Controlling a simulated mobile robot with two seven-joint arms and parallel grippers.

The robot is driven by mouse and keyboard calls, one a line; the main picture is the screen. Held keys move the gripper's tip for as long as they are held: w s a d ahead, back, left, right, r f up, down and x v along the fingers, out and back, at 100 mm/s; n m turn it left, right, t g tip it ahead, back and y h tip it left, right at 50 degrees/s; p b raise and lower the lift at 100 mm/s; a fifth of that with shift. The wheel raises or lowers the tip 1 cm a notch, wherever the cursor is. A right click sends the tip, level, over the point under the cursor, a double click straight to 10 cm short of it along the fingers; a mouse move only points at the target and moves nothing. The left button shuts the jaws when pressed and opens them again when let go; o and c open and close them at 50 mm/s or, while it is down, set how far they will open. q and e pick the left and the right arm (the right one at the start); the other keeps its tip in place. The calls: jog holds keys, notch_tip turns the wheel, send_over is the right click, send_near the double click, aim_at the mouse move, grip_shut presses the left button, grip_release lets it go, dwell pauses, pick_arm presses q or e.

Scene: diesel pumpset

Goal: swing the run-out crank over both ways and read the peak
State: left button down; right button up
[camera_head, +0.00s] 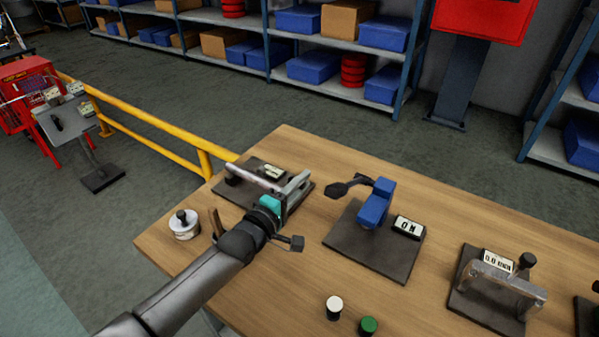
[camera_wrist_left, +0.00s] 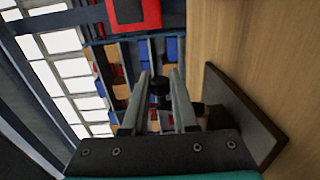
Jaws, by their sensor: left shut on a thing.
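My left gripper (camera_head: 297,184), with a teal body, is over the dark base plate of the fixture (camera_head: 246,199) at the table's back left corner. A pale bar (camera_head: 254,177) runs across this fixture to the gripper, and a small label block (camera_head: 272,172) stands behind it. In the left wrist view the two grey fingers (camera_wrist_left: 158,100) close on a black knob (camera_wrist_left: 158,86), and the plate (camera_wrist_left: 245,115) lies to the right. The head view does not show the knob clearly. I cannot tell which part is the run-out crank, and no peak reading is legible. My right gripper is not in view.
A blue device (camera_head: 375,207) with a black handle stands at the table's middle. A metal bracket fixture (camera_head: 510,287) is at the right. A white round piece (camera_head: 184,226) sits left of my arm. White (camera_head: 334,305) and green (camera_head: 368,326) buttons are at the front.

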pick_arm(q)
jog(key=g+p, duration=0.1)
jog(key=p, duration=0.1)
jog(key=w+g+y+p, duration=0.1)
jog(key=p, duration=0.1)
jog(key=shift+d+y, duration=0.3)
jog(key=shift+d, duration=0.05)
jog(key=shift+f+g+y+p, duration=0.25)
jog(key=shift+g+y+p, duration=0.05)
jog(key=shift+g+p, duration=0.45)
jog(key=shift+f, duration=0.1)
jog(key=c, duration=0.7)
grip_release()
